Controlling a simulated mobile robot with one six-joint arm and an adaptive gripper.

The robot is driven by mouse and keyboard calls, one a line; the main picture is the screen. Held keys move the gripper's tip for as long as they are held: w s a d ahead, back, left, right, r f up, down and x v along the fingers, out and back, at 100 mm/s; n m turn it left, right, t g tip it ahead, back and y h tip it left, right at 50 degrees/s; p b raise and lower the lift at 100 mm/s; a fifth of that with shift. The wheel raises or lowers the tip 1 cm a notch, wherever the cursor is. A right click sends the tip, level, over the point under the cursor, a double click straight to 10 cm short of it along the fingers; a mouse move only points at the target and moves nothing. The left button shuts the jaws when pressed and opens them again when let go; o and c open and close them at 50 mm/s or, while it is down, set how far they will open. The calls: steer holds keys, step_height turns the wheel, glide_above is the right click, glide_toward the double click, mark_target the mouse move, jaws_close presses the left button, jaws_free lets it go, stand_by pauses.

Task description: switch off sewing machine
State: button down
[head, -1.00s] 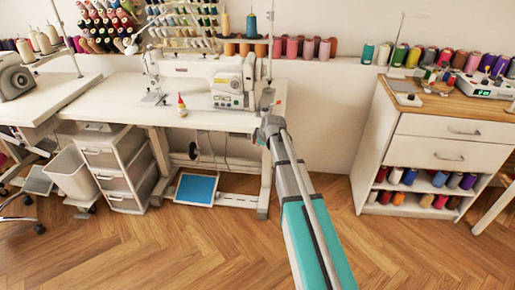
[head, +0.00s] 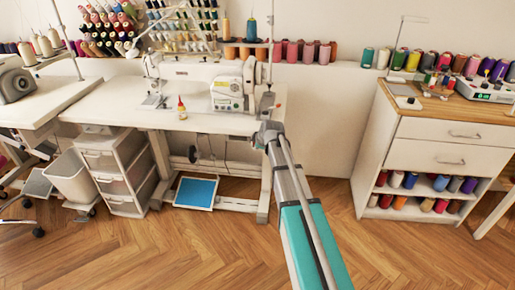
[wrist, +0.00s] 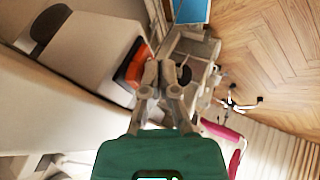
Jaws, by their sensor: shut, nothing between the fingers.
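The white sewing machine (head: 205,72) stands on a white table (head: 130,108) in the head view, with a panel on its right end. My gripper (head: 266,102) is just right of that end, by the table's right edge. In the wrist view my gripper (wrist: 161,66) is shut, with nothing seen between the fingers. A pale box-like body (wrist: 92,50) with an orange-red part (wrist: 133,64) lies just left of the fingertips. I cannot tell whether they touch, or whether the orange-red part is the switch.
A small red-capped bottle (head: 181,106) stands on the table. A blue-topped pedal (head: 196,192) is below it. Thread spools (head: 300,50) line the ledge behind. A drawer cabinet (head: 440,142) stands to the right. The wooden floor between table and cabinet is open.

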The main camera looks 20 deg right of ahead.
steer(key=shift+d+r+p, duration=0.25)
steer(key=shift+r+p, duration=0.55)
steer(key=shift+r, duration=0.05)
steer(key=shift+s, duration=0.15)
steer(key=s+a+f+p+v, duration=0.1)
steer(key=p+v, duration=0.8)
steer(key=v, duration=0.3)
steer(key=shift+s+a+r, duration=0.2)
steer(key=shift+s+a, duration=0.15)
steer(key=shift+a, duration=0.05)
stand_by(0.7)
